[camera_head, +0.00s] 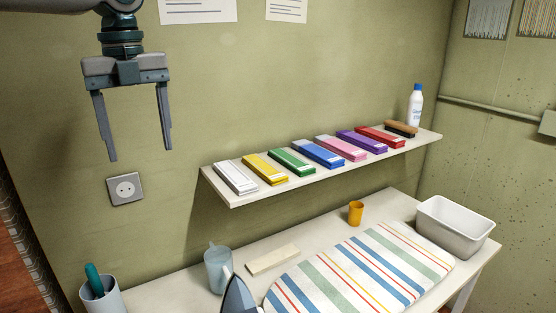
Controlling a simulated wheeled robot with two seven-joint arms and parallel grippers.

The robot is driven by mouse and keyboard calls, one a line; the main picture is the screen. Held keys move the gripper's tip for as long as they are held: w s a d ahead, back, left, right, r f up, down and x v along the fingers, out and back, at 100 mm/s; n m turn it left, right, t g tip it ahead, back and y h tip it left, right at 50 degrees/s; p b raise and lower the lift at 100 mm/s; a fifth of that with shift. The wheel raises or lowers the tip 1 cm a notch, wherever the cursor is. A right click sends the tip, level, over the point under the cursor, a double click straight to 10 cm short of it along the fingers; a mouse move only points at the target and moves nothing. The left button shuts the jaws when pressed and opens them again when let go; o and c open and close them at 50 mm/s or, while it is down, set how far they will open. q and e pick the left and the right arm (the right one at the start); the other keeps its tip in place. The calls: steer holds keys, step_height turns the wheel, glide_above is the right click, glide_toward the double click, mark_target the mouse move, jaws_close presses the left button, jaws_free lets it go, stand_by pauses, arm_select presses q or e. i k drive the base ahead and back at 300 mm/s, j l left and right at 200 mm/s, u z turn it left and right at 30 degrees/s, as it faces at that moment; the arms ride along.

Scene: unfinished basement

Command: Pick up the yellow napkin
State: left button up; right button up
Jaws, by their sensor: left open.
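The yellow napkin (265,169) lies folded flat on the wall shelf (318,171), second from the left in a row of folded napkins. A white napkin (236,178) lies to its left and a green one (292,161) to its right. My left gripper (139,158) hangs at the upper left with its fingers pointing down. It is open and empty, apart from the shelf and to the left of it in the picture. My right gripper is not in view.
Blue, pink, purple and red napkins, a brush (401,129) and a white bottle (415,105) fill the shelf's right part. Below, a table holds a striped ironing pad (365,270), an iron (238,297), a jug (218,270), an orange cup (355,213) and a white basin (455,227).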

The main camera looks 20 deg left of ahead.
mark_target(271, 175)
steer(key=i+l, duration=0.15)
steer(key=i, duration=0.2)
steer(key=i+l, duration=0.15)
steer(key=i, duration=0.25)
steer(key=i+l, duration=0.2)
steer(key=i, duration=0.15)
